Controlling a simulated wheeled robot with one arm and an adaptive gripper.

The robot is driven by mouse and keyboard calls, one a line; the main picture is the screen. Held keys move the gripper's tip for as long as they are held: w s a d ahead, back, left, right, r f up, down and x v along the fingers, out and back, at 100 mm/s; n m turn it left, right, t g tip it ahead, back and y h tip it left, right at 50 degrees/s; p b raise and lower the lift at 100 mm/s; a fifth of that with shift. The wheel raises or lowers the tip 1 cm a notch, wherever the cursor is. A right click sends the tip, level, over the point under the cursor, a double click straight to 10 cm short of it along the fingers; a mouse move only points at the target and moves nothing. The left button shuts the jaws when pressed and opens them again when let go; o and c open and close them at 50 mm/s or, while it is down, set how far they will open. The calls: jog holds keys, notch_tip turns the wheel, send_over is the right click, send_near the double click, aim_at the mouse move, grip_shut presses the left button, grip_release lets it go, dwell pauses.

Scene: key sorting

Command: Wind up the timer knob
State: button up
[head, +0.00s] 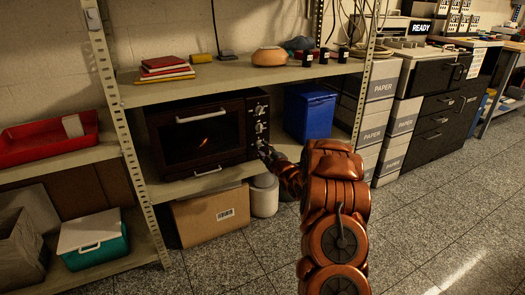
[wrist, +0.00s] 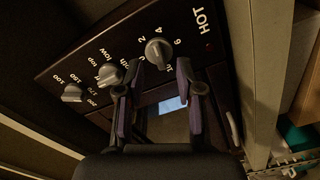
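A dark oven (head: 198,137) stands on the middle shelf, with a column of knobs on its right-hand panel. In the wrist view the panel appears turned, with a grey knob (wrist: 158,50) nearest the "HOT" label and numbers including 2, 4 and 6 around it. This looks like the timer knob, but no timer label is readable. My gripper (wrist: 158,68) is open, its two fingers apart on either side of that knob's near side. Whether they touch it I cannot tell. In the head view my gripper (head: 267,152) is at the panel's lower part, partly hiding it.
Two other knobs (wrist: 110,74) (wrist: 73,93) sit left on the panel in the wrist view. A blue bin (head: 309,112) stands right of the oven, and a shelf post (head: 364,75) is beyond it.

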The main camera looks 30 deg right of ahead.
aim_at(260, 144)
jog(key=shift+w+d, duration=0.1)
jog(key=shift+w, duration=0.95)
jog(key=shift+c, duration=0.4)
grip_shut()
